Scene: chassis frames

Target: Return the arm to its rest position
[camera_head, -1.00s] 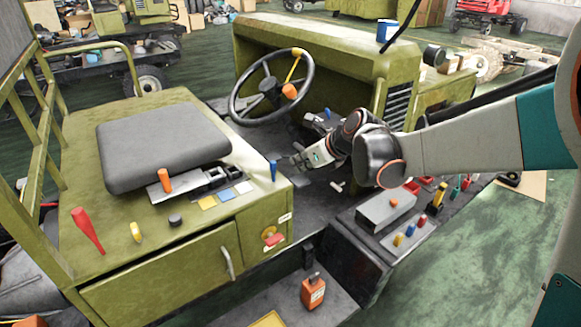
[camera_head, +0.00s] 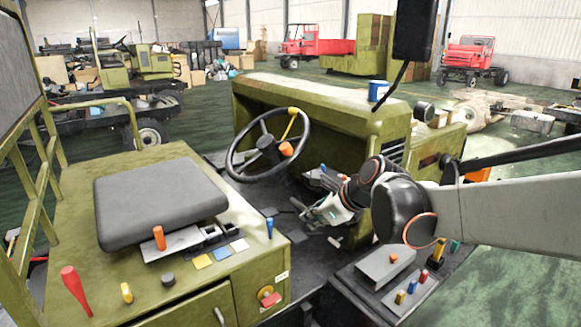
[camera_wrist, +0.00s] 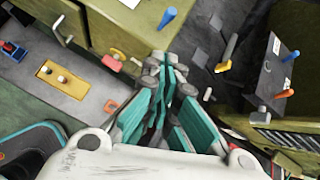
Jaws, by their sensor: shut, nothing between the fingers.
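My gripper (camera_head: 318,214) hangs in the open footwell of the green vehicle, below and to the right of the steering wheel (camera_head: 268,145). Its fingers are shut and hold nothing. In the wrist view the teal and grey fingers of my gripper (camera_wrist: 165,62) sit close together, pointing up the picture toward the dark floor and the green seat box. My grey arm reaches in from the right edge of the head view, bent at the black wrist joint.
A grey seat (camera_head: 160,203) sits on the green box at left, with an orange lever (camera_head: 159,238) and a blue lever (camera_head: 269,228). A dark control console (camera_head: 385,280) with coloured knobs lies below my arm. A blue cup (camera_head: 377,91) stands on the hood.

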